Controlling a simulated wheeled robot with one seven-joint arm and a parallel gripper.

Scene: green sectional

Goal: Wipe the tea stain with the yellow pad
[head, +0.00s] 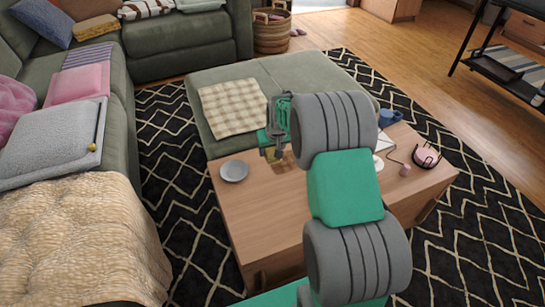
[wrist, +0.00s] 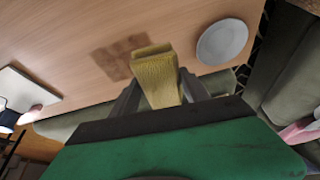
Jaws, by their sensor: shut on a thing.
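The tea stain (wrist: 113,58) is a brown, squarish patch on the wooden table (wrist: 60,30) in the wrist view. The yellow pad (wrist: 157,80) is held between the fingers of my gripper (wrist: 157,88), which is shut on it. The pad's far end overlaps the stain's edge in the wrist view; I cannot tell whether it touches the table. In the head view my gripper (head: 274,154) is over the back left part of the table (head: 262,215), and my arm hides much of the tabletop. Part of the stain is hidden behind the pad.
A grey plate (head: 234,171) lies left of my gripper, and also shows in the wrist view (wrist: 222,42). A blue mug (head: 389,117), a white book (head: 384,141) and a dark wire holder (head: 427,156) are on the right. A green ottoman (head: 270,75) adjoins the table's back.

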